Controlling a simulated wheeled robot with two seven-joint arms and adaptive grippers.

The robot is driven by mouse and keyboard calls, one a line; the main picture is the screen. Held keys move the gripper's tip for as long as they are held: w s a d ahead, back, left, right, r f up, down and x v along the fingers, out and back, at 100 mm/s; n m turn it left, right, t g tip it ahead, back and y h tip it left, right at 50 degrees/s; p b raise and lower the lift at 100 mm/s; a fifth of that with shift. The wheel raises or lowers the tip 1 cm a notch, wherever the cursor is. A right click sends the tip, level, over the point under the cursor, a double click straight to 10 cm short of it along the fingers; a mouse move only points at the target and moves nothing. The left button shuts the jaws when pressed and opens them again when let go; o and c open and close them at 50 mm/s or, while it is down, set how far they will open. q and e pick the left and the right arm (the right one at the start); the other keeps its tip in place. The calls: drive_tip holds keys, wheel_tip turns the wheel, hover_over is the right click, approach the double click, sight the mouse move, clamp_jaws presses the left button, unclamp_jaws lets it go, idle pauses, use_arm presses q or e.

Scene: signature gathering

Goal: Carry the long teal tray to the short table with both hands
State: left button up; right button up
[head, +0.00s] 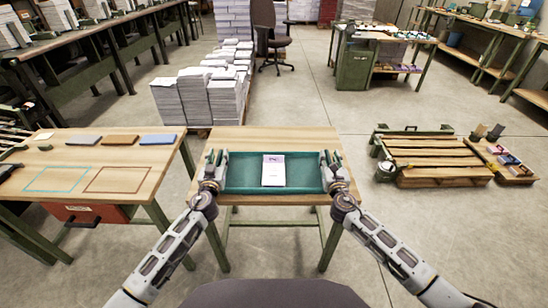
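The long teal tray (244,188) is over the front part of the small wooden table (270,138) straight ahead and looks level. I cannot tell whether it rests on the wood. A white printed booklet or sheet (273,171) lies in its middle. My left gripper (215,157) is at the tray's left end and my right gripper (331,157) is at its right end. Each gripper's fingers point forward with some space between them. Whether they clasp the tray's ends is too small to tell.
A wooden table (120,157) with teal and brown outlines and several flat blocks stands at left. Stacks of paper (210,95) stand behind the middle table. A slatted pallet (435,163) with small items is on the floor at right. The floor between (360,115) is clear.

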use_arm(q)
drive_tip(key=shift+s+d+f, duration=0.1)
drive_tip(key=shift+s+f, duration=0.1)
drive_tip(key=shift+f, duration=0.25)
drive_tip(key=shift+s+d+f, duration=0.1)
drive_tip(key=shift+s+f, duration=0.05)
drive_tip(key=shift+f, duration=0.25)
use_arm(e)
drive_tip(key=shift+w+f, duration=0.1)
use_arm(q)
drive_tip(key=shift+s, duration=0.5)
drive_tip(key=shift+s+a+r, duration=0.15)
drive_tip(key=shift+s+r, duration=0.05)
drive_tip(key=shift+s, duration=0.9)
use_arm(e)
drive_tip(key=shift+a, duration=0.1)
use_arm(q)
drive_tip(key=shift+s+r, duration=0.3)
drive_tip(key=shift+s, duration=0.75)
drive_tip(key=shift+s+r, duration=0.25)
drive_tip(key=shift+s, duration=0.75)
use_arm(e)
drive_tip(key=shift+s, duration=6.05)
